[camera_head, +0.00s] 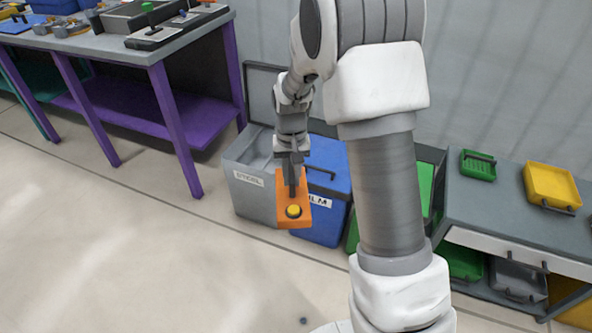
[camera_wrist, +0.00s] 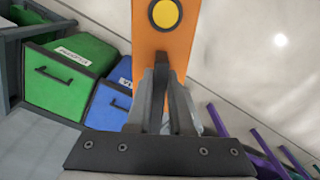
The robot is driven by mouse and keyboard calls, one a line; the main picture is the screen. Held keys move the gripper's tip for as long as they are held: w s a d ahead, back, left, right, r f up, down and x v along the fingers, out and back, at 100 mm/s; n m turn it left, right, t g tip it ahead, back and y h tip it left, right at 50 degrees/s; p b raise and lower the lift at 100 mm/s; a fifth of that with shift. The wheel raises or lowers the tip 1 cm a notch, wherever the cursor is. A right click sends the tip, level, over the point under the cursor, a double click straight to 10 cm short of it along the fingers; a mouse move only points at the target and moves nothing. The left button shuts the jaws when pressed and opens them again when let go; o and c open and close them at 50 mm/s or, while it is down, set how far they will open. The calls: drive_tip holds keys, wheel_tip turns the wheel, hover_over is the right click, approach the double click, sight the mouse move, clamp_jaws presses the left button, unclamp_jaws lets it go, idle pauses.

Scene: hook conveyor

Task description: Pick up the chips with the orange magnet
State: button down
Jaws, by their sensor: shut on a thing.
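The orange magnet (camera_head: 283,205) is a flat orange block with a yellow round button near its lower end. My gripper (camera_head: 293,172) is shut on its dark handle and holds it in the air in front of the grey and blue bins. The wrist view also shows the orange magnet (camera_wrist: 187,50), with its yellow button at the top, and my gripper (camera_wrist: 162,105) closed on the handle. I cannot make out any chips in either view. The underside of the magnet is hidden.
A grey bin labelled STEEL (camera_head: 244,190), a blue bin (camera_head: 325,225) and a green bin (camera_wrist: 72,75) stand by the wall. A purple-legged workbench (camera_head: 150,55) with tools is at upper left. A grey cabinet (camera_head: 510,213) with trays is at right. The left floor is clear.

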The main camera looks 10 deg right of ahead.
drive_tip(key=w+a+f+m+b, duration=0.1)
drive_tip(key=w+f+m, duration=0.15)
drive_tip(key=f, duration=1.15)
drive_tip(key=w+a+f+m+b, duration=0.1)
drive_tip(key=f+m, duration=0.3)
drive_tip(key=f, duration=1.1)
drive_tip(key=s+d+f+m+b, duration=0.1)
drive_tip(key=s+f, duration=0.3)
drive_tip(key=f, duration=0.7)
drive_tip(key=s+d+f+m+b, duration=0.1)
drive_tip(key=s+f+m+b, duration=0.2)
drive_tip(key=f, duration=0.9)
drive_tip(key=s+d+f+m+b, duration=0.1)
drive_tip(key=s+f, duration=0.4)
drive_tip(key=f, duration=0.7)
drive_tip(key=m+b, duration=0.1)
drive_tip(key=b, duration=0.1)
drive_tip(key=shift+s+m+b, duration=0.35)
drive_tip(key=shift+b, duration=0.05)
drive_tip(key=shift+f, duration=0.75)
drive_tip(key=shift+w+f+t+p, duration=0.1)
drive_tip(key=shift+t+p, duration=0.2)
drive_tip(key=shift+f, duration=0.15)
